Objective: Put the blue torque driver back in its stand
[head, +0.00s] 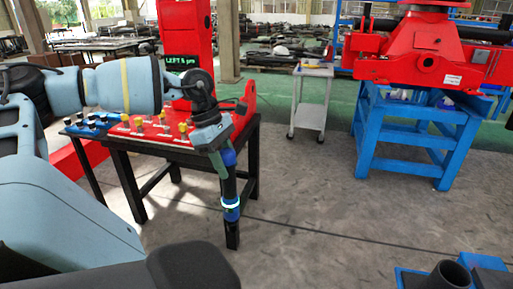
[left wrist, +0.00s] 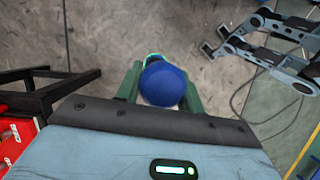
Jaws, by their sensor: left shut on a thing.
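My left gripper (head: 224,162) is shut on the blue torque driver (head: 229,158).
A black-legged table with a red top (head: 170,140) carries several small yellow-topped parts, behind the driver. A white trolley (head: 311,87) and a blue stand (head: 415,125) under a red machine are farther back. Grey floor is clear in the middle.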

